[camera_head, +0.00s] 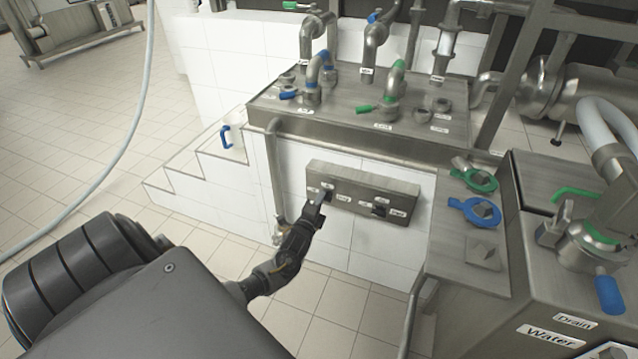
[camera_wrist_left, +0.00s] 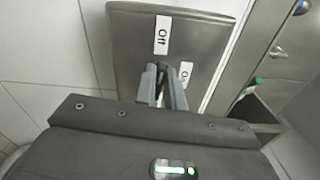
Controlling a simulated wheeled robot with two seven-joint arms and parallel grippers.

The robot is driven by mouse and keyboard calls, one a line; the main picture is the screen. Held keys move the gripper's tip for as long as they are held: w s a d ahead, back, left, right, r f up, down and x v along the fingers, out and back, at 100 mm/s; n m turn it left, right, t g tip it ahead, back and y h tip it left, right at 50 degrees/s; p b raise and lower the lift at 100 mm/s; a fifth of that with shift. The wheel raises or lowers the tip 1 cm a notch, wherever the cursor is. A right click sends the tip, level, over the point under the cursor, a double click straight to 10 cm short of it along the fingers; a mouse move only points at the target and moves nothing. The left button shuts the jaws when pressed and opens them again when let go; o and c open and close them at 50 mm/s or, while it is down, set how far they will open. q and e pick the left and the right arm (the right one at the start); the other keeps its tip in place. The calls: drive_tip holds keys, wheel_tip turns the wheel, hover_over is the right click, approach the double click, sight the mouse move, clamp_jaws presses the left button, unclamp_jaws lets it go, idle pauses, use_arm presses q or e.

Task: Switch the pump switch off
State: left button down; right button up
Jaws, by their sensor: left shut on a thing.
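A grey metal switch panel (camera_head: 363,185) is fixed to the white tiled wall below the steel counter. It carries two switches with small labels. My left gripper (camera_head: 319,200) reaches the left switch and is shut on it; the switch is mostly hidden by the fingers. The left fingertips (camera_wrist_left: 164,72) are close together at the panel. The right switch (camera_head: 380,210) is free. My right gripper is not in view.
Pipes with blue and green valve handles stand on the counter (camera_head: 300,118) above the panel. A steel cabinet (camera_head: 540,300) with valves stands at right.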

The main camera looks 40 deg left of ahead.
use_arm(q)
drive_tip(key=shift+a+n, duration=0.1)
drive_tip(key=shift+n, duration=0.5)
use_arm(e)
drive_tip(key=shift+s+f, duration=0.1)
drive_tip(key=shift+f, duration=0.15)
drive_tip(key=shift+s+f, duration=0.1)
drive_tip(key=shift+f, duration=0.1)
use_arm(q)
drive_tip(key=c, duration=1.5)
unclamp_jaws()
drive_tip(key=shift+f, duration=0.1)
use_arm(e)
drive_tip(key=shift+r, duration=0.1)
use_arm(q)
drive_tip(key=shift+s, duration=0.1)
